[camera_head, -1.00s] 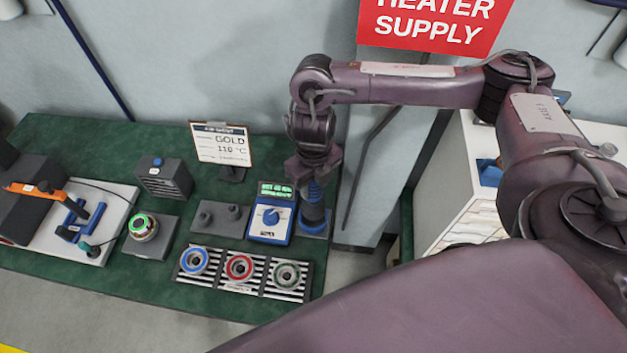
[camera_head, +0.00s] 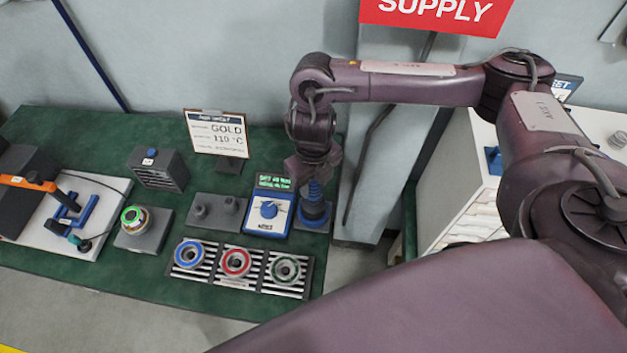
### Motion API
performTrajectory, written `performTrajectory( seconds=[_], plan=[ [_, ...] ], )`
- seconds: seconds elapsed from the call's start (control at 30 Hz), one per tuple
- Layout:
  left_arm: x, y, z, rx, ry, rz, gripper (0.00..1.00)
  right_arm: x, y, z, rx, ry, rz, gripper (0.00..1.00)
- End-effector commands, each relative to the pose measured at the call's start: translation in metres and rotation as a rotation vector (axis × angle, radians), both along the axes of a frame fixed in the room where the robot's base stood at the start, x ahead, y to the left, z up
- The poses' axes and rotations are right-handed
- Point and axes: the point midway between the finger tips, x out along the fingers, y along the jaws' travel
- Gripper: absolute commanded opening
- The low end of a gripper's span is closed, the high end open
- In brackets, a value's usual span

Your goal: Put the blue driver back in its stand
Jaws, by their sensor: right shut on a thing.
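The blue driver (camera_head: 314,192) is upright at the right end of the green bench, below my right gripper. Its stand (camera_head: 313,218) is a dark block with a blue ring, and the driver is over or in it; I cannot tell how deep it sits. My right gripper (camera_head: 314,173) points down and is shut on the upper part of the driver. Its fingers are small and partly hidden by the wrist. My left gripper is not in view.
A blue control box (camera_head: 269,213) stands close left of the driver. A rack with three ringed parts (camera_head: 237,265), a grey two-knob block (camera_head: 217,211) and a sign (camera_head: 216,134) are nearby. A white cabinet (camera_head: 455,190) stands to the right.

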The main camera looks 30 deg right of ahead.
Motion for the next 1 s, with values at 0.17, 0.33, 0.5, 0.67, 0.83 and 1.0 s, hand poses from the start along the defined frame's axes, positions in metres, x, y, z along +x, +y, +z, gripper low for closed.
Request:
performTrajectory(
  seconds=[0.17, 0.33, 0.5, 0.67, 0.83, 1.0],
  plan=[
    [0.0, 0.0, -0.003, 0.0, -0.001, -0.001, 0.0, 0.0, 0.0, -0.003, 0.0, -0.001, 0.0, 0.04],
    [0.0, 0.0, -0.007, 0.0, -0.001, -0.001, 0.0, 0.0, 0.0, -0.009, 0.0, -0.001, 0.0, 0.04],
    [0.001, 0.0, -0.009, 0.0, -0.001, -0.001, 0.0, 0.001, 0.0, -0.012, 0.0, -0.001, 0.0, 0.04],
    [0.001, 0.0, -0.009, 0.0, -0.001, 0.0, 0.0, 0.001, 0.0, -0.011, 0.0, -0.002, 0.0, 0.04],
    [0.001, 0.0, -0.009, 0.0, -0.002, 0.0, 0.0, 0.001, 0.0, -0.012, 0.0, -0.002, 0.0, 0.04],
    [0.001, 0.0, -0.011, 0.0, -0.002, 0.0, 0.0, 0.0, 0.0, -0.014, 0.0, -0.001, 0.0, 0.04]
  ],
)
